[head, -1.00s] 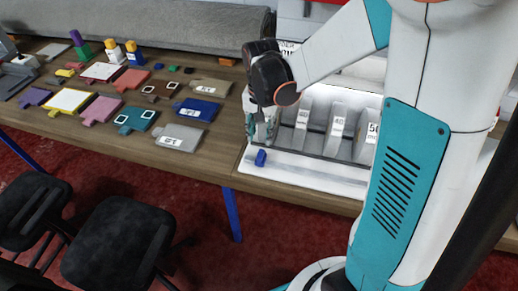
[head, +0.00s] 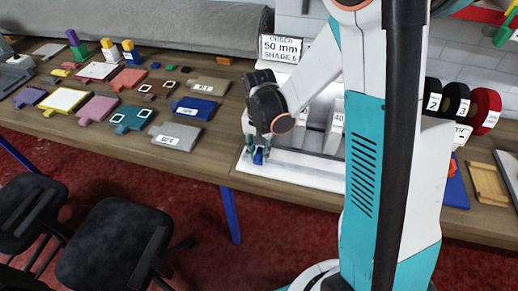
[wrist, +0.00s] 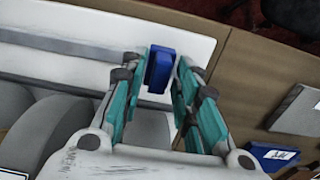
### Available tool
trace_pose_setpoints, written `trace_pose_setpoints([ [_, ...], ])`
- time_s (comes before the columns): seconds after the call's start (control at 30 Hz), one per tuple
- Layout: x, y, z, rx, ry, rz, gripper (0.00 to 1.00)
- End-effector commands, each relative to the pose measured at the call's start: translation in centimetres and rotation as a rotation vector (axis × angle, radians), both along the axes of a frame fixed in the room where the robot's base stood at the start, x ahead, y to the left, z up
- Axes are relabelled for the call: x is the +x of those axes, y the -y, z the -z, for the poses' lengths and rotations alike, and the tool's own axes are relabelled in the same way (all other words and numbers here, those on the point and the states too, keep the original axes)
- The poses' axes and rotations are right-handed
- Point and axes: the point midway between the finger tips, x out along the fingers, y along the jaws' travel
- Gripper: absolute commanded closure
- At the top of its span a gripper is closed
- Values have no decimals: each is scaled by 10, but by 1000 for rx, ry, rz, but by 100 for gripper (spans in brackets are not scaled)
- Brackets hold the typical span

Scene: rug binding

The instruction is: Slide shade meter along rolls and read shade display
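The small blue block (head: 259,157), which seems to be the shade meter, sits on the white front ledge (head: 300,174) of the roll rack, at its left end. My gripper (head: 257,151) is low over it, pointing down. In the wrist view the gripper (wrist: 158,82) is open, with the blue block (wrist: 160,68) between the fingertips and gaps on both sides. Grey rolls (head: 334,138) with number labels stand behind the ledge; my arm hides several. They also show in the wrist view (wrist: 58,122). No shade display can be made out.
An order sign (head: 281,48) reads 50 mm, shade 6. Several coloured flat pieces, such as a grey one (head: 176,134) and a blue one (head: 195,108), cover the table's left. Black and red rolls (head: 486,110) stand at the right. Black chairs (head: 118,245) stand in front.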

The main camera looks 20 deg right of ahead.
Motion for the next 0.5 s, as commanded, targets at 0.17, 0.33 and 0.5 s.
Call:
trace_pose_setpoints([
  [0.17, 0, 0, 0, 0, 0, 0, 100],
  [0.33, -1, 1, 0, 0, 0, 0, 100],
  [0.5, -10, 13, 0, 0, 0, 3, 100],
])
